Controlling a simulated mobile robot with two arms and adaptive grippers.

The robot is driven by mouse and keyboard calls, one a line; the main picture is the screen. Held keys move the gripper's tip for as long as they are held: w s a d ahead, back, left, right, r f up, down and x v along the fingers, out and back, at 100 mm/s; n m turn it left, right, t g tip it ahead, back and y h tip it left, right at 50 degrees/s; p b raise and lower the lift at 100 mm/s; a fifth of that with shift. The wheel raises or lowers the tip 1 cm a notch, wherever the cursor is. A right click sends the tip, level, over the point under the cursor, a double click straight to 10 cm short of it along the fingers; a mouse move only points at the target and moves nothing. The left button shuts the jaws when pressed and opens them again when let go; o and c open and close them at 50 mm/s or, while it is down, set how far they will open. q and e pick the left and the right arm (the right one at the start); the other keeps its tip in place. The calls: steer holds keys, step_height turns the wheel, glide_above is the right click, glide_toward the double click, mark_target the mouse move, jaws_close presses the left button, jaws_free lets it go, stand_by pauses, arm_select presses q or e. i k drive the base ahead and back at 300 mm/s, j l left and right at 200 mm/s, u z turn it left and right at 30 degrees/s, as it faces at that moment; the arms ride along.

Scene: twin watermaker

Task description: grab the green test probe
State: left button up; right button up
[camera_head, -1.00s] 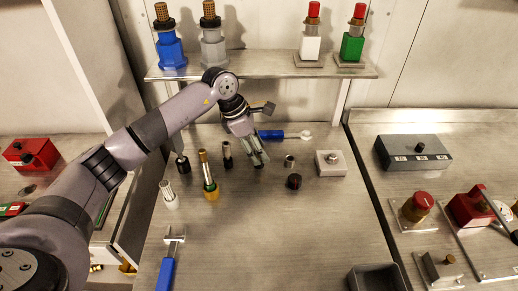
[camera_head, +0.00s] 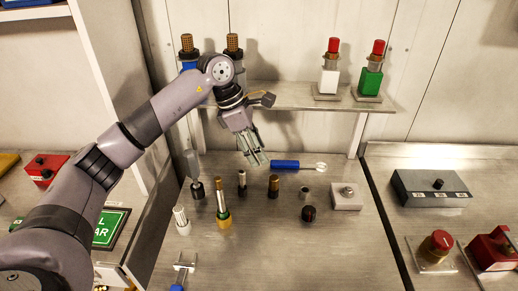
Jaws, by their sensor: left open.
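A green block with a red top (camera_head: 371,78), which seems to be the green test probe, stands upright on a small base at the right end of the raised metal shelf. Its lower part is green, with a grey collar under the red cap. My left gripper (camera_head: 255,157) is open and empty, with its fingers pointing down above the bench, below the shelf. It is well to the left of the green probe and lower than it. My right gripper is not in view.
A white probe (camera_head: 329,75) with a red cap stands close left of the green one. My arm partly hides a blue probe (camera_head: 189,63) and a grey one (camera_head: 234,50). Several small cylinders and a blue-handled tool (camera_head: 286,164) lie or stand on the bench.

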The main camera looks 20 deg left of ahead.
mark_target(222, 214)
steer(key=k, duration=2)
